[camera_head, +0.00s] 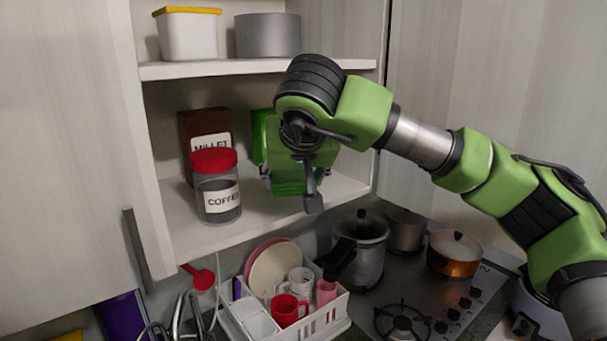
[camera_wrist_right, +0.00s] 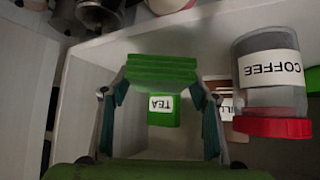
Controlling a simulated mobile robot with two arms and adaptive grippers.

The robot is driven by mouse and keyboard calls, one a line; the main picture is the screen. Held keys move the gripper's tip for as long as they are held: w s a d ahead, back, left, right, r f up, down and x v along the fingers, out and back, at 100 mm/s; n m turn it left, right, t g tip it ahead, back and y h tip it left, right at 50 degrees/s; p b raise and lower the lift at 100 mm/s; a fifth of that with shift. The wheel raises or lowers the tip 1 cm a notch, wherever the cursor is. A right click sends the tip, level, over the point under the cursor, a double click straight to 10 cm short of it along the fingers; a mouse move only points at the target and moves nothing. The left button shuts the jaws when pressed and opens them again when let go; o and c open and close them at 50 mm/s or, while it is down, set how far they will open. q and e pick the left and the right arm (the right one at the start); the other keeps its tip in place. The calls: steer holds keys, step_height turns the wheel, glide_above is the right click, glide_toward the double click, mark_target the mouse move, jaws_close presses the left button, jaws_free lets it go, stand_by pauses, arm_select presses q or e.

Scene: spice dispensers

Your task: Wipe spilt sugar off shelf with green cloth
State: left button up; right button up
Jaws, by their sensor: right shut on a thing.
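My right gripper (camera_head: 290,172) reaches into the open cupboard over its lower shelf (camera_head: 185,235), right of the coffee jar. It is shut on a folded green cloth (camera_head: 289,188), which is at or just above the shelf surface; I cannot tell if it touches. In the right wrist view, which is upside down, the cloth (camera_wrist_right: 162,68) spans between the two fingers. No spilt sugar can be made out on the pale shelf; the gripper and cloth hide part of it. My left gripper is not in view.
A red-lidded coffee jar (camera_head: 217,190) stands near the shelf's front, with a brown millet box (camera_head: 192,125) behind. A green tea box (camera_wrist_right: 163,112) stands at the back. Below are a dish rack (camera_head: 258,322) and a stove with pots (camera_head: 362,240).

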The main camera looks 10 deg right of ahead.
mark_target(284, 172)
steer(key=shift+w+a+r+p, duration=0.1)
steer(key=shift+w+a+p, duration=0.3)
steer(key=shift+w, duration=0.4)
steer(key=shift+w+a+f, duration=0.15)
steer(key=shift+w, duration=0.25)
steer(key=shift+w+a+f, duration=0.1)
steer(key=shift+w, duration=0.25)
steer(key=shift+f+b, duration=0.35)
steer(key=shift+f, duration=0.25)
steer(key=shift+s+f+b, duration=0.1)
steer(key=shift+f+b, duration=0.45)
steer(key=shift+f, duration=0.15)
steer(key=shift+f+b, duration=0.55)
steer(key=shift+f, duration=0.15)
steer(key=shift+r, duration=0.1)
steer(key=shift+a, duration=0.4)
steer(key=shift+w+a+p, duration=0.4)
steer(key=shift+a, duration=0.35)
steer(key=shift+w+a+p, duration=0.4)
steer(key=shift+a, duration=0.35)
steer(key=shift+d, duration=0.15)
